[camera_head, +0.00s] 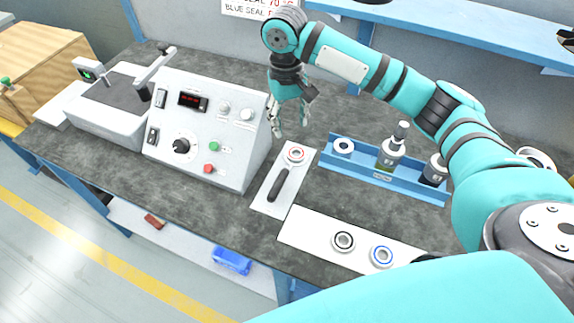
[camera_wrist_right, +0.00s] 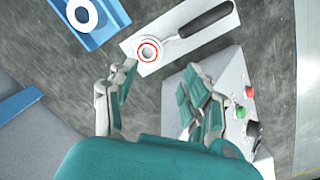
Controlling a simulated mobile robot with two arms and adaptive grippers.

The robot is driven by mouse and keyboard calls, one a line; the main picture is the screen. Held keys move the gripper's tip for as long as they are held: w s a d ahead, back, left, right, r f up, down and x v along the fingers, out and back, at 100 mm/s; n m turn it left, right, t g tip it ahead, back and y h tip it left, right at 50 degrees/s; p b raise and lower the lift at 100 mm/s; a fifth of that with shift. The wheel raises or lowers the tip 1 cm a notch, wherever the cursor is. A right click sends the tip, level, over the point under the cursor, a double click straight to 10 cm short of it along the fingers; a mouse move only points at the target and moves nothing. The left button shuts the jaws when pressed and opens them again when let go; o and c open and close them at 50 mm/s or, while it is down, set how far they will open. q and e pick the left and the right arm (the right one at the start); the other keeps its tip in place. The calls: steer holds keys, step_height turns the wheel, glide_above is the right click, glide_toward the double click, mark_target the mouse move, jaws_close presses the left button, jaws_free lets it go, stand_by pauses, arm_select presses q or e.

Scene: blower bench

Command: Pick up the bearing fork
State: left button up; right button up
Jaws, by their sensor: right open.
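The bearing fork (camera_head: 280,181) has a black handle and a light head. It lies on a pale plate (camera_head: 264,207) on the bench, handle toward the front. A ring with a red seal (camera_head: 295,154) sits at its head. The fork's handle also shows in the right wrist view (camera_wrist_right: 207,18), with the red-sealed ring (camera_wrist_right: 148,52) at its head. My right gripper (camera_head: 289,133) is open and empty, above the bench just behind the fork's head. In the right wrist view its fingers (camera_wrist_right: 158,95) are spread, with the ring beyond them. My left gripper is not in view.
A control box (camera_head: 222,140) with knobs and buttons stands left of the fork. A blue rack (camera_head: 403,187) with a white ring and bottles is to the right. Two bearings, black-sealed (camera_head: 343,241) and blue-sealed (camera_head: 382,256), lie on a white mat (camera_head: 306,231) in front.

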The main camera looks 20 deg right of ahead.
mark_target(281, 175)
steer(key=s+a+r+n+g+h+p, duration=0.1)
steer(key=s+a+r+n+p, duration=0.2)
steer(key=n, duration=1.1)
steer(key=a+r+n+p, duration=0.1)
steer(key=a+n+p, duration=0.25)
steer(key=n, duration=0.95)
steer(key=shift+n, duration=0.3)
steer(key=f, duration=0.4)
steer(key=s+d+f+p, duration=0.1)
steer(key=f, duration=0.2)
steer(key=s+d+f, duration=0.1)
steer(key=f, duration=0.3)
steer(key=shift+f, duration=0.35)
step_height(281, 175, down, 5)
steer(key=shift+s+a+r+p, duration=0.1)
steer(key=shift+s+p, duration=0.05)
steer(key=shift+p, duration=0.8)
steer(key=shift+f, duration=0.4)
jaws_close()
